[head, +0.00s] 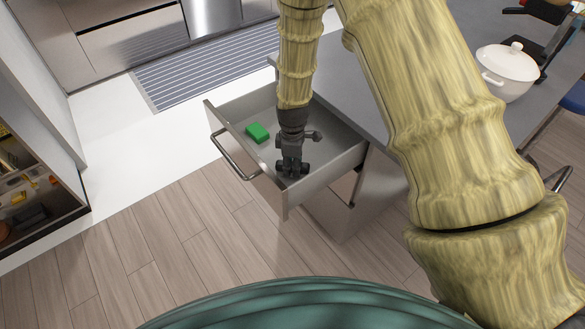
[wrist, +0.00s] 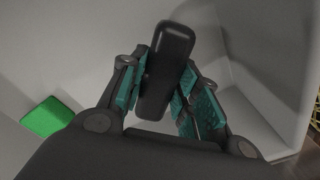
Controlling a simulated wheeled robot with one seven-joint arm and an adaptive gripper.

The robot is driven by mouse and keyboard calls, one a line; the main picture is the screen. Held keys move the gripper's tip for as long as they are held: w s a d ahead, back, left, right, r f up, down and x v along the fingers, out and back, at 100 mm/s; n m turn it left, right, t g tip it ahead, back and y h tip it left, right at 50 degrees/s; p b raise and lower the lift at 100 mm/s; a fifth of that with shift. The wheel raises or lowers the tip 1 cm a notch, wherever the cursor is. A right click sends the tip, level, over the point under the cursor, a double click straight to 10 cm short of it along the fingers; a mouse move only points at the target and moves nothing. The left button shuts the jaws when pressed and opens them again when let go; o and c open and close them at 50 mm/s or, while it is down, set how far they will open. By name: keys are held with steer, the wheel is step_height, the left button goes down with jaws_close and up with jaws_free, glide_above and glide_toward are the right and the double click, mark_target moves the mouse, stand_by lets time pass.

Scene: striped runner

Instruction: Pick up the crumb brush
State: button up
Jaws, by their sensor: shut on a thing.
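A dark, long object with rounded ends, seemingly the crumb brush (wrist: 168,70), is between the fingers of my gripper (wrist: 162,90) in the wrist view. The teal finger pads press on it from both sides. In the head view my gripper (head: 291,172) points down inside the open drawer (head: 225,152), near its front right part. There the brush is hard to tell from the dark fingers. I cannot tell whether it touches the drawer floor.
A green block (head: 257,132) lies in the drawer to the left of my gripper; it also shows in the wrist view (wrist: 47,117). The drawer walls stand close around. A white pot (head: 508,72) is on the grey counter (head: 345,85) at right.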

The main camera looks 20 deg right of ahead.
steer(key=shift+r+b, duration=0.7)
steer(key=shift+r, duration=3.6)
